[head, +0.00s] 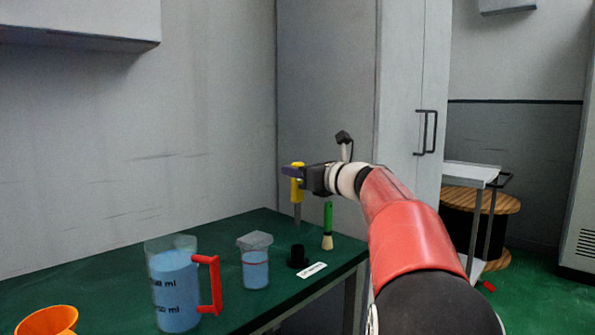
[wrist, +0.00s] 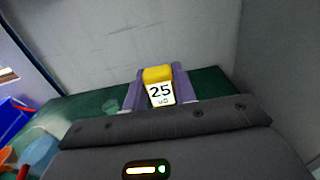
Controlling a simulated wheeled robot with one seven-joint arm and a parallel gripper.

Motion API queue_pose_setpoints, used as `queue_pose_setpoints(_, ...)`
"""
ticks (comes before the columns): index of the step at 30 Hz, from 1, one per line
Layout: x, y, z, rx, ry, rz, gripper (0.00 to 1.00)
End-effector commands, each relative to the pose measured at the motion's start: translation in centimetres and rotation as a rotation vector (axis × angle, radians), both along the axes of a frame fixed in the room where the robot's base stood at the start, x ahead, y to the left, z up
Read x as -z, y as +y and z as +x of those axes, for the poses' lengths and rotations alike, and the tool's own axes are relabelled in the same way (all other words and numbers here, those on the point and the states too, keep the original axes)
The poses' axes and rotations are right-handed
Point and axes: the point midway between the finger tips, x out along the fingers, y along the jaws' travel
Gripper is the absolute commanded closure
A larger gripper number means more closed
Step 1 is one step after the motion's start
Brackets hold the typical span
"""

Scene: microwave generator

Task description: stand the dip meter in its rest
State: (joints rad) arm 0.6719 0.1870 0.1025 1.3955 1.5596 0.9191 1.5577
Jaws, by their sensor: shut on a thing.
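The dip meter (head: 297,190) is yellow with a grey probe pointing down. In the wrist view its display (wrist: 160,93) reads 25 with a small unit below. My gripper (head: 292,171) has purple fingers and is shut on the meter's yellow body, holding it roughly upright over the far part of the bench. The probe tip appears near the bench top; I cannot tell whether it touches. A small black holder (head: 297,257), which looks like the rest, stands near the bench's right edge behind a white label. It is nearer the camera than the meter, and nothing shows in it.
A lidded beaker (head: 256,262) of blue liquid stands left of the black holder. A red-handled jug (head: 175,290) and an orange funnel-like vessel (head: 48,321) are further left. A green-handled brush (head: 328,222) is upright to the right. A wall and tall cabinet (head: 330,110) border the bench.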

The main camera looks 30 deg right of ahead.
Motion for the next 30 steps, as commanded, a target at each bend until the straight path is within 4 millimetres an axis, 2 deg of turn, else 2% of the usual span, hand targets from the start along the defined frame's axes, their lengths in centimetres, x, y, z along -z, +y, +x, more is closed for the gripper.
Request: queue_pose_setpoints(30, 2.6, 0.0, 0.0, 0.000, -0.001, -0.001, 0.96)
